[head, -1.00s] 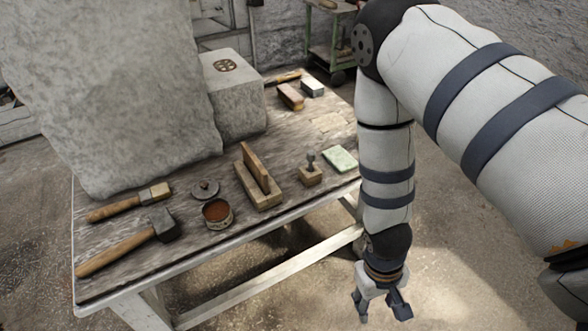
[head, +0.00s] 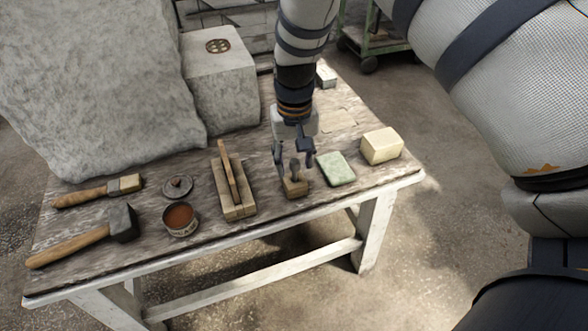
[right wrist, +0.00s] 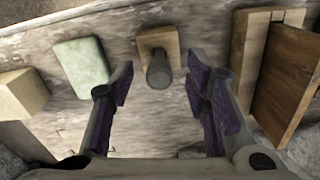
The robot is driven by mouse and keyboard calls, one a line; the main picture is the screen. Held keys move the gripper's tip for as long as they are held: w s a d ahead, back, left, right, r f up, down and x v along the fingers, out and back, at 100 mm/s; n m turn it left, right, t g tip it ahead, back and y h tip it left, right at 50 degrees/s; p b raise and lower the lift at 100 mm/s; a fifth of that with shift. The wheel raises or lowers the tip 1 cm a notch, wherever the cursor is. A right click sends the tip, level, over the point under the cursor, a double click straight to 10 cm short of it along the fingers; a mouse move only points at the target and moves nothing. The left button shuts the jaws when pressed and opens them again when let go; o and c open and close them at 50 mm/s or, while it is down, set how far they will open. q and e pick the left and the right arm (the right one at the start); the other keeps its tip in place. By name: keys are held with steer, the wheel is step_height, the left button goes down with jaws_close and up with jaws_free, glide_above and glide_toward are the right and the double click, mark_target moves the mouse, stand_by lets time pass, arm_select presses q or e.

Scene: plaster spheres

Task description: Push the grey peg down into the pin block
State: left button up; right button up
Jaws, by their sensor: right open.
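The grey peg (head: 295,167) stands upright out of the small wooden pin block (head: 294,188) near the front edge of the table. In the right wrist view the peg (right wrist: 158,72) rises from the pin block (right wrist: 157,40), between and beyond the fingertips. My right gripper (head: 292,150) is open, its two fingers to either side of the peg in the head view. I cannot tell whether either finger touches it. The purple-padded fingers of my right gripper (right wrist: 158,82) are wide apart with nothing held. My left gripper is not in view.
A green-white slab (head: 336,168) and a cream block (head: 381,146) lie right of the pin block. A wooden piece with an upright board (head: 234,196) stands left, then a tin (head: 180,219), lid, hammer (head: 80,236) and brush. Large stone blocks (head: 220,95) stand behind.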

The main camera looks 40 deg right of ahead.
steer(key=shift+f, duration=0.55)
jaws_close()
steer(key=shift+r, duration=0.15)
